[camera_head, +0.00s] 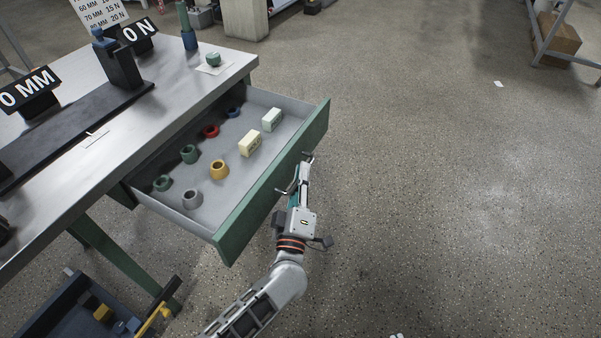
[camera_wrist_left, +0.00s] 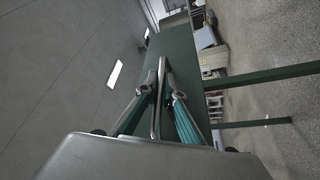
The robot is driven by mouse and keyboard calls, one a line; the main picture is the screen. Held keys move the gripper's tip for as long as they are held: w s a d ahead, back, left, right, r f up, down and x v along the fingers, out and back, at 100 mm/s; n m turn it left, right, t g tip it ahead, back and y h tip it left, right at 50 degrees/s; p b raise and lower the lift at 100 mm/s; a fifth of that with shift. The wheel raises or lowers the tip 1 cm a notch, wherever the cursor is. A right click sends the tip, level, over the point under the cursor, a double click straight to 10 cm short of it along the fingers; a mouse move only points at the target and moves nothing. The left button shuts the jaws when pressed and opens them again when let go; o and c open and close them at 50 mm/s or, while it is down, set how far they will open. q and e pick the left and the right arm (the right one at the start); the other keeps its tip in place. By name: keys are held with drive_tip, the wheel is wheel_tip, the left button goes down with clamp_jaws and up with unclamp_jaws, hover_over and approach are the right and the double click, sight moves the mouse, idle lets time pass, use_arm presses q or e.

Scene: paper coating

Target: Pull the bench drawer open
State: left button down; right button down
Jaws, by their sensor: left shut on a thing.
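The bench drawer (camera_head: 273,184) stands open, pulled out from under the metal bench top (camera_head: 165,115). Its green front faces right, and its grey tray shows several coloured rings and two pale blocks. My left gripper (camera_head: 302,172) is at the outer side of the drawer front. In the left wrist view, its fingers (camera_wrist_left: 160,88) are shut on the metal drawer handle (camera_wrist_left: 157,110), in front of the green drawer front (camera_wrist_left: 178,55). My right gripper is in neither view.
A black fixture with an upright post (camera_head: 122,65) and number signs stands on the bench. A blue bin (camera_head: 75,310) with small items is on the floor at lower left. The floor right of the drawer is clear.

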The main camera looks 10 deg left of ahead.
use_arm(q)
drive_tip(key=c, duration=2.4)
unclamp_jaws()
drive_tip(key=shift+c, duration=0.2)
drive_tip(key=shift+s, duration=0.1)
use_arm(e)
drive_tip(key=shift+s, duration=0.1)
